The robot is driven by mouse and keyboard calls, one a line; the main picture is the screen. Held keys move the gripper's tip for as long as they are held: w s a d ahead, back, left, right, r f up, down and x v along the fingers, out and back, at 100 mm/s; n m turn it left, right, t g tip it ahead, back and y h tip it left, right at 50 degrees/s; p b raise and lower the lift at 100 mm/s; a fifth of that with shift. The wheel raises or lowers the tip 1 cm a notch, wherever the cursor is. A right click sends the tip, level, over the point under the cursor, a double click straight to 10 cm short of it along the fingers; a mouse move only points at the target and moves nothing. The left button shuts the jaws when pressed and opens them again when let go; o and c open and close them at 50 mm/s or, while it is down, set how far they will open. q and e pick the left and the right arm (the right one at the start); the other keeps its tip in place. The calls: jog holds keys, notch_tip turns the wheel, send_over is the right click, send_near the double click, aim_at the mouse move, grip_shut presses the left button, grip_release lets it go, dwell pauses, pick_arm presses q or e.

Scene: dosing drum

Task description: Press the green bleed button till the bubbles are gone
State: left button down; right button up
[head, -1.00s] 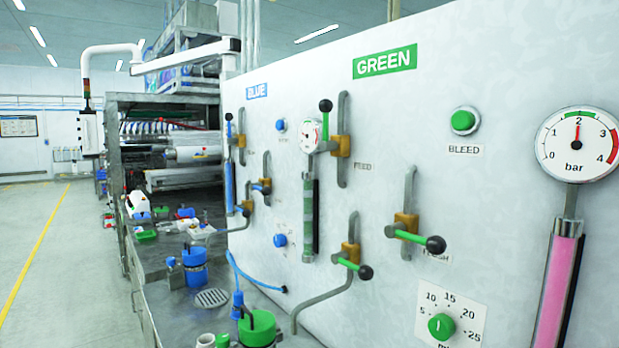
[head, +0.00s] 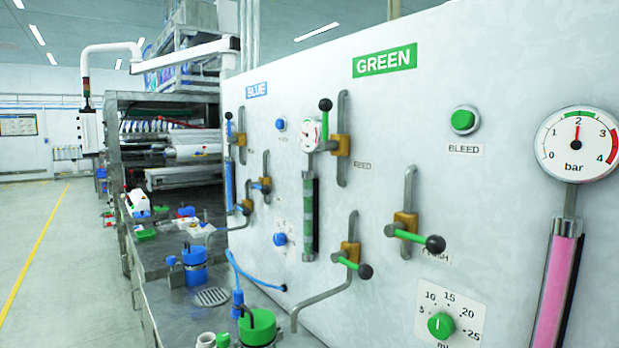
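The green bleed button (head: 463,120) sits in a metal ring on the pale panel, above the label BLEED (head: 465,149). Nothing touches it. The green unit's sight tube (head: 309,216) stands left of it, with dark green content; I cannot make out bubbles in it. A tube with pink content (head: 556,290) stands at the far right under a pressure gauge (head: 577,146), whose needle points to about 2 bar. Neither of my grippers is in view.
Levers with green handles stick out from the panel: the feed lever (head: 326,105), a lower lever (head: 352,266) and the right lever (head: 420,239). A dial (head: 441,325) is below. A green-lidded pot (head: 257,327) and a blue pot (head: 195,268) stand on the bench.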

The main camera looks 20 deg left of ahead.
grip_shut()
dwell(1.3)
